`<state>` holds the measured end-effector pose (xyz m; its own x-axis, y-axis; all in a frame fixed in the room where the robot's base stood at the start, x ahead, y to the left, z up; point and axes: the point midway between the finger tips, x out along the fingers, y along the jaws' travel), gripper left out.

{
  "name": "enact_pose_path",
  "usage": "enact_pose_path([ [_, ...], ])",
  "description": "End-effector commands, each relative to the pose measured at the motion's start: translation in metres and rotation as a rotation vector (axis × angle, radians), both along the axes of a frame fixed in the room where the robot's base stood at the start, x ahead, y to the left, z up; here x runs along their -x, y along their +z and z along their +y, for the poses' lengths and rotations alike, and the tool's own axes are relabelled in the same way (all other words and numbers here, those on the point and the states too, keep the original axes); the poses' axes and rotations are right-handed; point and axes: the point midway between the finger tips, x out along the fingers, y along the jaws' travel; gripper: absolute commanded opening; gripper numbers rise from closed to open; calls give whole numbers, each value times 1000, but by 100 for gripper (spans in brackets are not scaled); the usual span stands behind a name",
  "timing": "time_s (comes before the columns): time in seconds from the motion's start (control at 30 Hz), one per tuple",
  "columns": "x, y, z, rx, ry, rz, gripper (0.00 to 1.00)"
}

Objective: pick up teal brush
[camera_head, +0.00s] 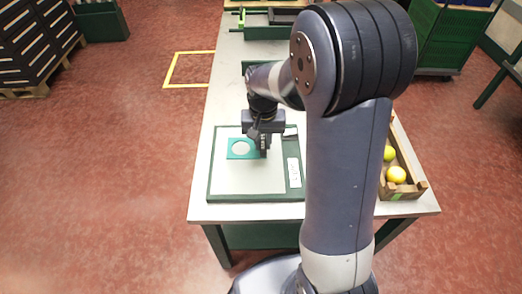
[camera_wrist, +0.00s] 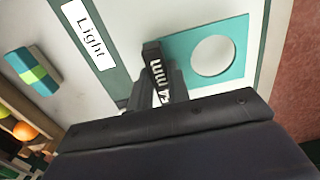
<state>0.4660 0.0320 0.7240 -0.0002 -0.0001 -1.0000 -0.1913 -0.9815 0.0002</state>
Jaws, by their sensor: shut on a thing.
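My gripper (camera_head: 262,150) points down over the white board. It is shut on the dark handle, marked "mm", of a teal plate with a round hole (camera_head: 232,154). The plate also shows in the wrist view (camera_wrist: 236,68), lying flat on or just above the white surface; I cannot tell which. A teal block with a bright green band (camera_wrist: 32,70), perhaps the brush, lies at the left of the wrist view, apart from my gripper. I cannot make out its bristles, and I do not see it clearly in the head view.
The green-framed white board (camera_head: 215,189) lies on the table (camera_head: 246,212), with a "Light" label (camera_wrist: 87,34) on its frame. A wooden crate (camera_head: 414,186) with yellow-green fruit stands at the right, partly behind my arm. A green tray (camera_head: 270,33) stands at the far end.

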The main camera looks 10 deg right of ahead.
Motion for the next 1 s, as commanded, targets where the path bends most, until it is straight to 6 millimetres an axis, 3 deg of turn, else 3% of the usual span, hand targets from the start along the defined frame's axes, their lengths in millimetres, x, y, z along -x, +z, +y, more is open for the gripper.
enact_pose_path([
  [0.3, 0, -38, 0, 1, 0, 2, 0],
  [0.7, 0, -44, 0, 0, 0, 0, 0],
  [0.73, 0, -42, 0, 0, 0, 0, 20],
  [1.0, 0, -42, 0, 0, 0, 0, 39],
])
